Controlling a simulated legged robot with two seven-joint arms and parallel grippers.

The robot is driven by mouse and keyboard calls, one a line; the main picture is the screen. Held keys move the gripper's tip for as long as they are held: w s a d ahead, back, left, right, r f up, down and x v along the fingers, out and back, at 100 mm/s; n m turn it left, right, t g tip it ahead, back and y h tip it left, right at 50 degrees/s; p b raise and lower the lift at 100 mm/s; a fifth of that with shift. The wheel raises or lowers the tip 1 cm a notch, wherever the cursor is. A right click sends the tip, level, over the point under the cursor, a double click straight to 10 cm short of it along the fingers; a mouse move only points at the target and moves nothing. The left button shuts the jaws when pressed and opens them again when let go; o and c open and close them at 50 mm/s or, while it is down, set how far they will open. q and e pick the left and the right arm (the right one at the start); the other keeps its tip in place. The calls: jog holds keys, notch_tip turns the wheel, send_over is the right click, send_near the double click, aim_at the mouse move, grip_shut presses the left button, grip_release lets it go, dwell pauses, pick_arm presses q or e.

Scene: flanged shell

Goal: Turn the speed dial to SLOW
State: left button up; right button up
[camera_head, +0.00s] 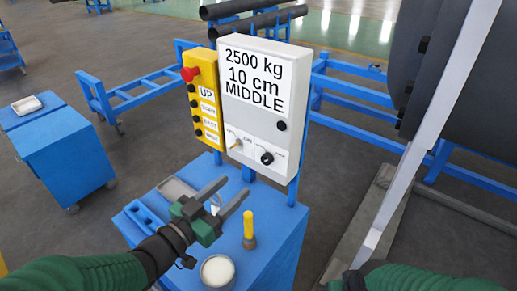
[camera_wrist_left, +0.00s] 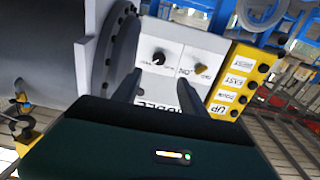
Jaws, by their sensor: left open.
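The white control box (camera_head: 262,105) stands upright at the centre and reads "2500 kg, 10 cm, MIDDLE". Low on its front are two dials, a brownish knob (camera_head: 237,144) on the left and a black knob (camera_head: 267,158) on the right. Their labels are too small to read surely, so I cannot tell which is the speed dial. My left gripper (camera_head: 236,184) is open and empty, below and in front of the dials, touching neither. The left wrist view shows the black knob (camera_wrist_left: 158,58) and the brownish knob (camera_wrist_left: 200,69) beyond its fingers. My right gripper is out of view.
A yellow button box (camera_head: 203,100) with a red knob adjoins the control box. Below is a blue cart (camera_head: 282,240) with a tray, a yellow-handled tool (camera_head: 249,228) and a white cup (camera_head: 217,271). A large dark cylinder (camera_head: 470,90) and a pale post stand at right.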

aim_at(264, 160)
pick_arm(q)
jog(key=x, duration=1.1)
jog(key=shift+w+d, duration=0.2)
jog(key=shift+d, duration=0.15)
grip_shut()
